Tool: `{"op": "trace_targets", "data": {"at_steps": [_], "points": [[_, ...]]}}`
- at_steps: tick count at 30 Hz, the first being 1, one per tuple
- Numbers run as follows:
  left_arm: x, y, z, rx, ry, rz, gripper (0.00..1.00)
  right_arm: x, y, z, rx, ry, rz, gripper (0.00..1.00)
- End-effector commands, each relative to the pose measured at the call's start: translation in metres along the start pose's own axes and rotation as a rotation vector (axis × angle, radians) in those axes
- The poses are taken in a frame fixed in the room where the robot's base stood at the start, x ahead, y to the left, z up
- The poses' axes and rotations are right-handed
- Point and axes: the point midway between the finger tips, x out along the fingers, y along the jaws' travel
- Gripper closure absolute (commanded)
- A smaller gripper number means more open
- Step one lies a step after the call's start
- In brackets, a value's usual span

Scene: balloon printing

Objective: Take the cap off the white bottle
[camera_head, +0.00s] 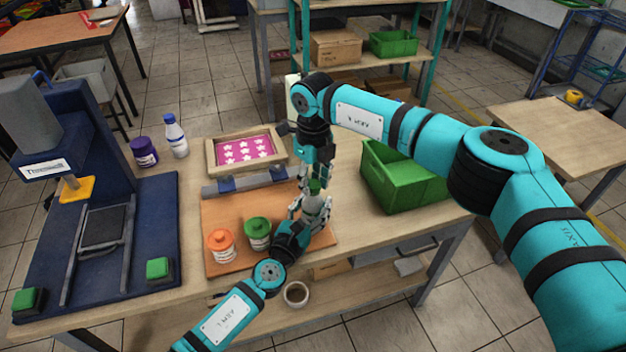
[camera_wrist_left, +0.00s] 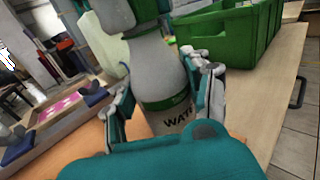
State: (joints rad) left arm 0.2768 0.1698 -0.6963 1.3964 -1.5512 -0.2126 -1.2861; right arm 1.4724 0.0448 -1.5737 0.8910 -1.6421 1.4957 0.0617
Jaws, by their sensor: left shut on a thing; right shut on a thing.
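The white bottle (camera_head: 316,206) stands upright at the right of the orange-brown mat (camera_head: 290,259). Its green cap (camera_head: 314,186) shows just above it. My left gripper (camera_head: 311,210) comes from the front and is shut around the bottle's body. In the left wrist view the bottle (camera_wrist_left: 155,70) sits between the two fingers, with a green band and dark lettering low on it. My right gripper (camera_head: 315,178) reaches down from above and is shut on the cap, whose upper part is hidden. Whether the cap is still seated on the neck is too small to tell.
An orange-lidded jar (camera_head: 221,246) and a green-lidded jar (camera_head: 258,234) stand left of my left gripper. A printing frame (camera_head: 246,152) is behind, a green crate (camera_head: 400,180) to the right. A blue press (camera_head: 95,215), purple jar (camera_head: 145,152) and blue-capped bottle (camera_head: 176,137) are left.

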Motion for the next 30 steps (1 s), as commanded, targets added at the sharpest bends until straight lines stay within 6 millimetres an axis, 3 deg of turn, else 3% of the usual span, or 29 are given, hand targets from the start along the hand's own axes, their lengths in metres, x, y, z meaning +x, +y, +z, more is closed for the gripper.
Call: {"op": "trace_targets", "data": {"at_steps": [24,30], "points": [[-0.0003,-0.0008,-0.0004,0.001,0.001,-0.002,1.00,-0.0018,-0.0015,0.0002,-1.876,-0.001,0.002,1.00],[-0.0003,-0.0010,-0.0004,0.002,0.001,-0.002,1.00,-0.0020,-0.0016,0.0002,-2.156,-0.001,0.003,1.00]]}}
